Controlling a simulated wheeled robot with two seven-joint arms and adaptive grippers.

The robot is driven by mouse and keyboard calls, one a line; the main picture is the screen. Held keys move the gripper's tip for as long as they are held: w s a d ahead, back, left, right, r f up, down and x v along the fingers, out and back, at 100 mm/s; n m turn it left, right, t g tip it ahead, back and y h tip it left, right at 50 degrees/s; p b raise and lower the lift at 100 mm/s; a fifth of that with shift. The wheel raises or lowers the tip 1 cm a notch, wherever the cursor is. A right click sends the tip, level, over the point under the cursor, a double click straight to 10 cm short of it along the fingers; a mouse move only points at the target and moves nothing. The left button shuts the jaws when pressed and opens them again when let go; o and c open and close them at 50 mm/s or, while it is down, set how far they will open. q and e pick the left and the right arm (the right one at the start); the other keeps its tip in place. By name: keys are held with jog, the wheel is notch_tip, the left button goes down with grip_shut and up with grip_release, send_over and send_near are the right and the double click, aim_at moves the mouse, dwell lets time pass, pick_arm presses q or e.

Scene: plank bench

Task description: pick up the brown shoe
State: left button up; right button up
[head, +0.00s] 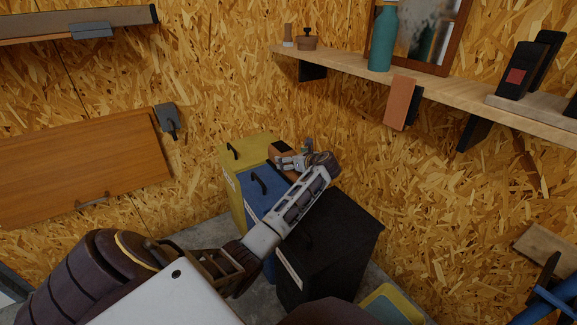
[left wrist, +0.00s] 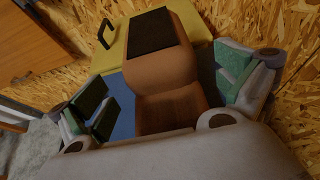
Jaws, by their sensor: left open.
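The brown shoe (left wrist: 160,72) shows in the left wrist view as a brown shape with a dark patch at its far end. It lies over the yellow and blue bins, between the spread fingers of my left gripper (left wrist: 168,98). The fingers stand apart on either side, with visible gaps to the shoe. In the head view the shoe (head: 281,148) is small and partly hidden behind my left gripper (head: 297,157), which is open above the bins. The near end of the shoe is hidden by the gripper body in the left wrist view. My right gripper is not in view.
A yellow bin (head: 238,180), a blue bin (head: 256,197) and a black bin (head: 340,240) stand in a row by the wall. A wooden shelf (head: 440,90) with a teal bottle (head: 382,40) runs above. A wooden cabinet (head: 80,180) is at left.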

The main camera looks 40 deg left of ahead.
pick_arm(q)
jog(key=shift+c, duration=0.4)
jog(key=c, duration=1.2)
jog(key=shift+r, duration=0.2)
jog(key=shift+c, duration=0.2)
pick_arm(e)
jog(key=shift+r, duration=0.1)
pick_arm(q)
jog(key=shift+r+p, duration=0.75)
jog(key=shift+r, duration=0.4)
notch_tip(320, 180, up, 5)
jog(key=shift+f+p, duration=0.1)
jog(key=shift+p, duration=1.1)
jog(key=shift+r+p, duration=0.55)
jog(key=shift+r, duration=0.75)
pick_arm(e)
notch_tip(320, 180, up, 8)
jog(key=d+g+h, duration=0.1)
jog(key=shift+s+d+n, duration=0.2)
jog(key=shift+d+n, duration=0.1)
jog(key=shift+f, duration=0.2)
